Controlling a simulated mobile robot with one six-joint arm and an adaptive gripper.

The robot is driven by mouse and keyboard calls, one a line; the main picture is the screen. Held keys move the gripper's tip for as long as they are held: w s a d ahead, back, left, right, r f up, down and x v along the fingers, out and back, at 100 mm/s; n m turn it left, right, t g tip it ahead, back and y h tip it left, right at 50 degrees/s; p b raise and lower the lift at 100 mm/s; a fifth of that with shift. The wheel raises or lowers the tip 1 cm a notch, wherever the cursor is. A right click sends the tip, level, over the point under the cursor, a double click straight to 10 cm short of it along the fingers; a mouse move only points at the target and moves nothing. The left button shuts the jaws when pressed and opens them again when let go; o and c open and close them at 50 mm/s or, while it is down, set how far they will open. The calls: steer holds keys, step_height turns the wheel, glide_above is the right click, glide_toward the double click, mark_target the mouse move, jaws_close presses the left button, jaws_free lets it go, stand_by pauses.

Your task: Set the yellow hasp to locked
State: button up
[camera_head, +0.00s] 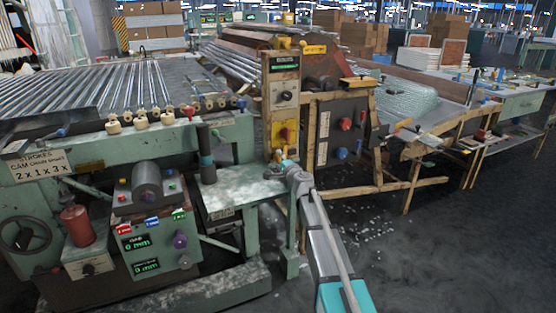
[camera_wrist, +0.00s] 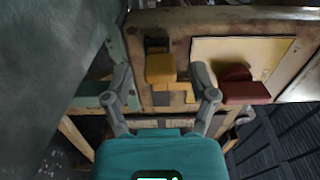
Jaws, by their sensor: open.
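The yellow hasp (camera_wrist: 160,68) shows in the wrist view as a small yellow block on a worn wooden panel, with a dark fitting above it and smaller yellow parts below. My gripper (camera_wrist: 160,88) is open and empty. Its two grey fingers stand wide apart, one to each side of the hasp in the picture, with a gap on both sides. In the head view my gripper (camera_head: 289,166) is at the lower part of the control post and partly covers it. A small yellow part (camera_head: 280,154) shows just above it. I cannot tell the hasp's lock position.
A dark red handle (camera_wrist: 240,90) on a pale yellow plate (camera_wrist: 225,60) lies close to the right finger. In the head view a red switch (camera_head: 284,134) sits above my gripper on the post.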

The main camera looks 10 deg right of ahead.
steer(key=shift+w+a, duration=0.2)
steer(key=shift+w, duration=0.45)
jaws_close()
